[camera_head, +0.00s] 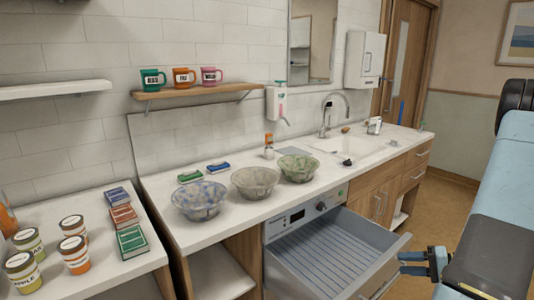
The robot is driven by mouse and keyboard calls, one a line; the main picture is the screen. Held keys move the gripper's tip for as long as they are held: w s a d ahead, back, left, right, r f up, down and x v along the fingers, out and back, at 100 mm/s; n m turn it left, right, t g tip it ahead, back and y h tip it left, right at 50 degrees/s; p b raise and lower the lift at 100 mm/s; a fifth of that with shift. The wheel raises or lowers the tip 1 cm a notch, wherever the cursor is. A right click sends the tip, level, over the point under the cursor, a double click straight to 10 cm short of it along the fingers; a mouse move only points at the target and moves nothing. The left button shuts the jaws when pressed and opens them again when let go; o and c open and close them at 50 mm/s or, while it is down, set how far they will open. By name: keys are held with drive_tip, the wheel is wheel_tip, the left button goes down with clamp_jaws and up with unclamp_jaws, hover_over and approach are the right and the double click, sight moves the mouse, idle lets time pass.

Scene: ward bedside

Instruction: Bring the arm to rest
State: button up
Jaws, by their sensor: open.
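My gripper (412,263) is at the lower right, its dark blue fingers pointing left. It is open and looks empty. The fingertips are close to the front of the pulled-out drawer (338,262); I cannot tell whether they touch it. My light blue and dark grey arm fills the right side of the picture.
The open, ribbed drawer juts out below the counter (232,213). Three patterned bowls, one a green bowl (298,168), stand on the counter near a sink (350,150). Several jars and boxes sit on the left counter. Three mugs stand on the wooden shelf (200,91). Floor shows beyond the cabinets.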

drive_tip(key=s+a+r+n+g+h, duration=0.1)
drive_tip(key=a+r+n+g+h, duration=0.2)
drive_tip(key=a+r, duration=0.55)
drive_tip(key=s+a+r+n+g+h, duration=0.15)
drive_tip(key=a+r+g, duration=0.25)
drive_tip(key=a+r, duration=0.45)
drive_tip(key=s+a+r+n+t+h, duration=0.1)
drive_tip(key=s+a+r+t+h, duration=0.1)
drive_tip(key=s+r, duration=0.4)
drive_tip(key=s+a+r+n+t+h, duration=0.1)
drive_tip(key=s+a+r+t+h, duration=0.2)
drive_tip(key=r, duration=0.6)
drive_tip(key=s+a+h, duration=0.1)
drive_tip(key=s+h, duration=0.1)
drive_tip(key=s, duration=0.1)
drive_tip(key=shift+s+a+r+n, duration=0.15)
drive_tip(key=shift+a+r+n, duration=0.2)
drive_tip(key=shift+r, duration=0.05)
